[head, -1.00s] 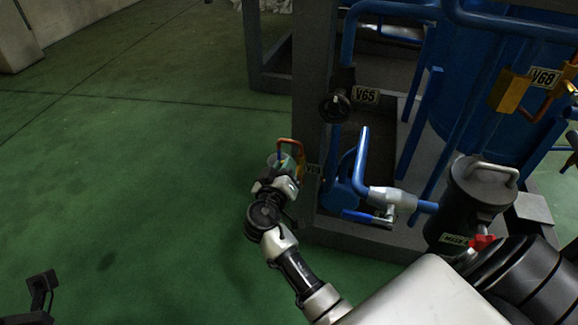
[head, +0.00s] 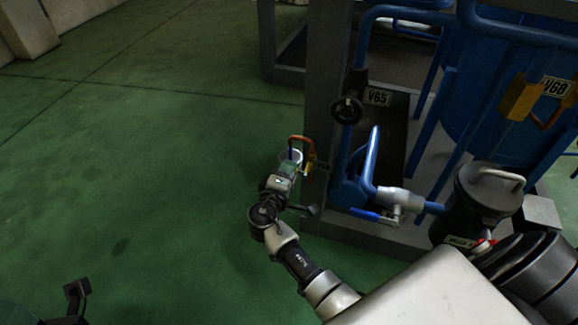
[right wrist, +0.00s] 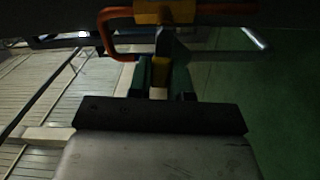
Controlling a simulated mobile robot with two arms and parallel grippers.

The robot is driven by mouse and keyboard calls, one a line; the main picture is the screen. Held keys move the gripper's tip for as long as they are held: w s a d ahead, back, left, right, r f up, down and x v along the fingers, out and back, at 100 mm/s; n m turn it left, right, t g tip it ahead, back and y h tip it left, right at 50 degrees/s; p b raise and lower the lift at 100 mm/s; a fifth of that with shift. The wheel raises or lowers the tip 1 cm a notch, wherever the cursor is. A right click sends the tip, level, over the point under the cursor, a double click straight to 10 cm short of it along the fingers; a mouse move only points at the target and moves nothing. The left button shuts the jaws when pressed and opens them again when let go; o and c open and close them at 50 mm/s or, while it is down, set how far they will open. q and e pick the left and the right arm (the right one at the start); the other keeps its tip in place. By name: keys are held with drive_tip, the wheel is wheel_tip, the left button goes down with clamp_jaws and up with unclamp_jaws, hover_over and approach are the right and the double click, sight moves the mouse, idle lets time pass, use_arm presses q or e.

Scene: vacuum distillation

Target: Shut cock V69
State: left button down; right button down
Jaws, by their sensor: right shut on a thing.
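A small brass-yellow cock (head: 309,150) with a bent copper-coloured pipe (head: 296,138) is on the left side of the grey frame post. The small plate beside it is too dark to read, so I cannot confirm that it says V69. My right gripper (head: 290,164) is at this cock. In the right wrist view the cock's yellow body (right wrist: 165,12) and orange pipe (right wrist: 108,38) are at the top. My right gripper (right wrist: 162,76) is shut there on a narrow yellowish part, apparently the cock's handle, mostly hidden by the fingers.
Cock V65 with a black handwheel (head: 347,110) stands to the right on blue piping. A blue lever (head: 371,215) is low on the frame. A dark canister (head: 478,203) and the V68 plate (head: 556,87) are further right. The green floor (head: 150,180) is clear at left.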

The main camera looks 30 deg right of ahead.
drive_tip(key=shift+f+n, duration=0.35)
drive_tip(key=shift+n, duration=0.35)
drive_tip(key=shift+f, duration=0.1)
drive_tip(key=c, duration=1)
unclamp_jaws()
drive_tip(key=shift+c, duration=0.2)
drive_tip(key=shift+s+a, duration=0.1)
drive_tip(key=shift+a, duration=0.05)
drive_tip(key=p+v, duration=0.2)
drive_tip(key=v, duration=0.8)
drive_tip(key=shift+s+a+p, duration=0.15)
drive_tip(key=shift+s+p, duration=0.1)
drive_tip(key=shift+p, duration=0.1)
